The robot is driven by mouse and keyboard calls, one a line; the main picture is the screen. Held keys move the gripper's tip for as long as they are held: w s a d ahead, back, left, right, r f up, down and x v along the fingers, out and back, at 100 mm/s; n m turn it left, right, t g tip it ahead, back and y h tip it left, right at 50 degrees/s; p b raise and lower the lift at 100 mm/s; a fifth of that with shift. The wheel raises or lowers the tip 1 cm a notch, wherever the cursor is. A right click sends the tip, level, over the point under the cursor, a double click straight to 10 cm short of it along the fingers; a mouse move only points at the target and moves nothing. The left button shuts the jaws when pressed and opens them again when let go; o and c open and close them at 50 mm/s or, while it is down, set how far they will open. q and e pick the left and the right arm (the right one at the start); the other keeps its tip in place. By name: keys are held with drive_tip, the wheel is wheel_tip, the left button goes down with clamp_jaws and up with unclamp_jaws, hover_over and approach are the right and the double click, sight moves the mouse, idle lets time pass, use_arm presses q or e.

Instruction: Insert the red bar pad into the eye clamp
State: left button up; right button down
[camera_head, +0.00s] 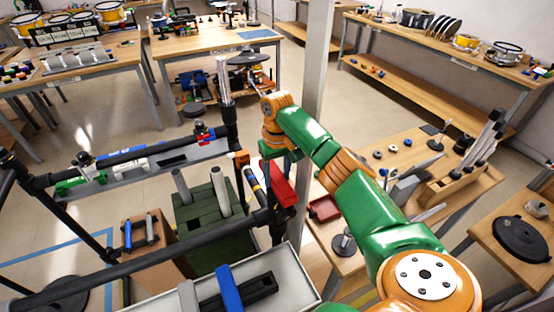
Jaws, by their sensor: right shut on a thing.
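My right arm, green and orange, comes in from the lower right. Its gripper (274,162) is shut on the red bar pad (283,187), a red block tilted below the fingers. The fingertips are small and partly hidden by the wrist. The pad is close to the black pipe rail (222,232) and beside a dark rod with coloured bands (254,183); I cannot tell whether they touch. I cannot make out for certain which fitting is the eye clamp. My left gripper is not in view.
A dark green block with grey pegs (203,208) stands left of the pad. A grey tray (297,275) with a blue part (229,288) is in front. A wooden table (395,150) with loose parts is at right. A pale post (318,60) rises behind my arm.

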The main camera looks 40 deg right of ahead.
drive_tip(key=shift+c, duration=0.9)
unclamp_jaws()
wheel_tip(320, 180, up, 4)
drive_tip(key=shift+r+b, duration=0.25)
drive_tip(key=shift+b, duration=0.45)
wheel_tip(320, 180, up, 3)
drive_tip(key=shift+f+p, duration=0.2)
drive_tip(key=shift+p, duration=0.15)
